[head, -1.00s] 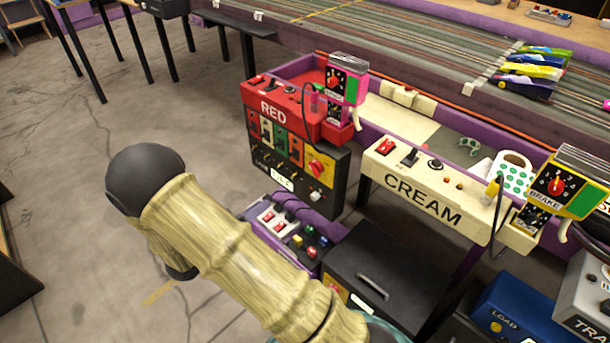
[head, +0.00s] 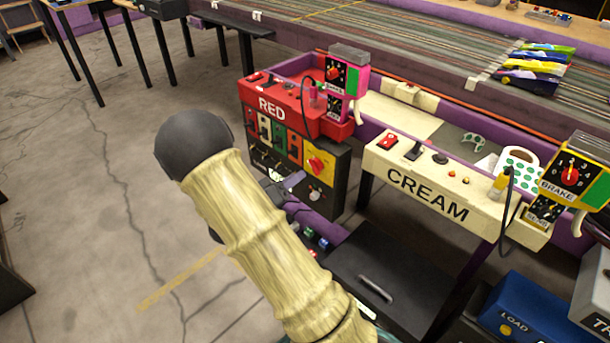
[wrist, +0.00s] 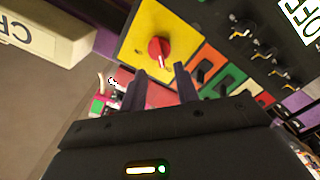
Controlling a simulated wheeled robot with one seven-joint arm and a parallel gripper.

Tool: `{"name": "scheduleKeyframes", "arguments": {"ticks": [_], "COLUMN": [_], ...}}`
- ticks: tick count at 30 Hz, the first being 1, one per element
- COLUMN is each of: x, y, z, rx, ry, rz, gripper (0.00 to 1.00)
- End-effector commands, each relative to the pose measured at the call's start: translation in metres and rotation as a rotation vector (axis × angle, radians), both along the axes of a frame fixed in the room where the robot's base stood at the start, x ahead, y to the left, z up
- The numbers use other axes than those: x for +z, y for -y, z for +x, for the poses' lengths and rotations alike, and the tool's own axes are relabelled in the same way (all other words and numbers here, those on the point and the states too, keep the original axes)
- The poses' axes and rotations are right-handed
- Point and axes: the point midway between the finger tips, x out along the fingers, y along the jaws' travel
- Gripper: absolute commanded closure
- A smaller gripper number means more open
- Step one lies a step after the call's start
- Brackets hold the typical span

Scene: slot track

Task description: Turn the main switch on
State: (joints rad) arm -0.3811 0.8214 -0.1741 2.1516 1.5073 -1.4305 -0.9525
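The likely main switch is a red rotary knob (head: 317,165) on a yellow plate (head: 323,153), on the black front panel under the red RED box. In the wrist view the knob (wrist: 159,50) sits on its yellow plate (wrist: 135,28), just beyond my fingertips and roughly between them in the picture. Its grip points downward in that picture. My gripper (wrist: 158,76) is open and empty, with its two dark fingers apart and no visible contact with the knob. In the head view my gripper (head: 287,190) is partly hidden behind my arm. An OFF label (wrist: 300,18) shows on the panel.
Several small switches (wrist: 205,87) on coloured plates and black knobs (wrist: 240,30) lie beside the knob. Open floor (head: 90,200) lies to the left.

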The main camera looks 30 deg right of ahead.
Motion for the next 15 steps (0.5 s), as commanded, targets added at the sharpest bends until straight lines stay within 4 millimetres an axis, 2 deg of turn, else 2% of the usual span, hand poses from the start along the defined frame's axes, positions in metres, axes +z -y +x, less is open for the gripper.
{"name": "scheduleKeyframes", "arguments": {"ticks": [3, 7, 15], "x": [-0.003, -0.002, 0.0], "y": [0.021, 0.037, 0.046], "z": [0.007, 0.013, 0.017], "rx": [-0.004, -0.003, 0.0], "ry": [0.003, 0.003, 0.001], "rz": [0.0, 0.0, 0.0], "gripper": [0.69, 0.69, 0.69]}}
